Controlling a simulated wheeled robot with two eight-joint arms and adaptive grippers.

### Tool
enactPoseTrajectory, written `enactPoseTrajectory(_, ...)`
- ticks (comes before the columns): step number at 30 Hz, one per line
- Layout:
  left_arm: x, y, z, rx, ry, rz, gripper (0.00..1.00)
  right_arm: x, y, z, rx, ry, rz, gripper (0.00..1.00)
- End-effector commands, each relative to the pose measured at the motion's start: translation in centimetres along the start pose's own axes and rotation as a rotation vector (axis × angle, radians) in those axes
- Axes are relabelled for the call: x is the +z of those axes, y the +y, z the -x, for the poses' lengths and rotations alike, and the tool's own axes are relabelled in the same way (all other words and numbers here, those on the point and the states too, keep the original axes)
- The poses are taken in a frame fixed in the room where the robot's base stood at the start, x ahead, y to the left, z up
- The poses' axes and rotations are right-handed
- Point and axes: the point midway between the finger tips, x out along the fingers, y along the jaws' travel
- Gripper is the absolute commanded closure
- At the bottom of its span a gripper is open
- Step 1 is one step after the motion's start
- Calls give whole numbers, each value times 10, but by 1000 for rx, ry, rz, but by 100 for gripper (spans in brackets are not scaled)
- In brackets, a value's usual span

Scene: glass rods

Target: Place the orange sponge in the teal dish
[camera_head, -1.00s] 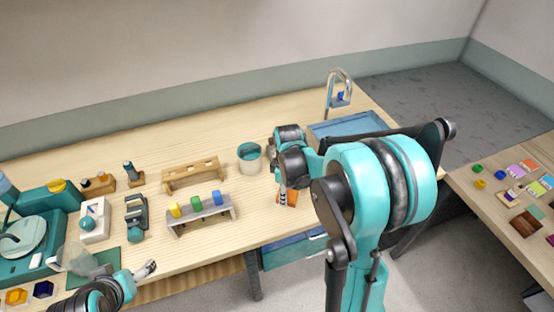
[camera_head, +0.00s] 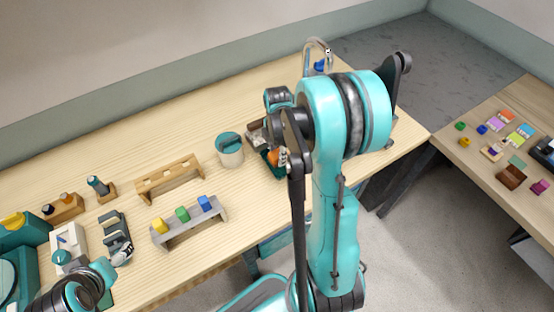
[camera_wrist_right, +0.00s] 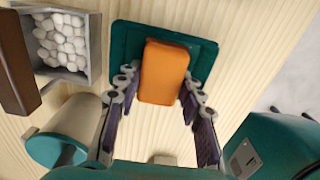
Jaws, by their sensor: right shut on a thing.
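The orange sponge (camera_wrist_right: 164,72) is between the fingers of my right gripper (camera_wrist_right: 158,92) in the right wrist view, and the gripper is shut on it. The sponge lies over the square teal dish (camera_wrist_right: 125,40); whether it touches the dish's floor I cannot tell. In the head view, the sponge (camera_head: 283,157) and dish (camera_head: 267,162) are partly hidden by my right arm. My left gripper (camera_head: 121,257) is at the left, by the dark stand, far from the sponge; its finger opening is too small to tell.
A pale pot with teal inside (camera_head: 230,153) stands left of the dish. A box of white pebbles (camera_wrist_right: 90,45) is close to it. A wooden rack (camera_head: 169,180) and a grey rack with coloured blocks (camera_head: 189,227) stand further left. Bare tabletop lies between them.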

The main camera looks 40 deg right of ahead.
Motion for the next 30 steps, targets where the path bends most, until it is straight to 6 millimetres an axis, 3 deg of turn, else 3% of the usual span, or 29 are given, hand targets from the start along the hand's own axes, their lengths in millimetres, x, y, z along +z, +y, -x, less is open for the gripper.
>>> enactPoseTrajectory(4,6,0,-8,0,0,0,20,0,0,-24,0,0,0,82)
enactPoseTrajectory(16,8,0,-11,0,0,0,20,0,0,-30,0,0,-1,82)
enactPoseTrajectory(17,8,0,-11,0,0,0,20,0,0,-30,0,0,-1,57)
enactPoseTrajectory(19,7,0,-10,0,0,0,20,0,0,-29,0,0,-1,42)
enactPoseTrajectory(30,5,0,-6,0,0,0,20,0,0,-24,0,0,-1,42)
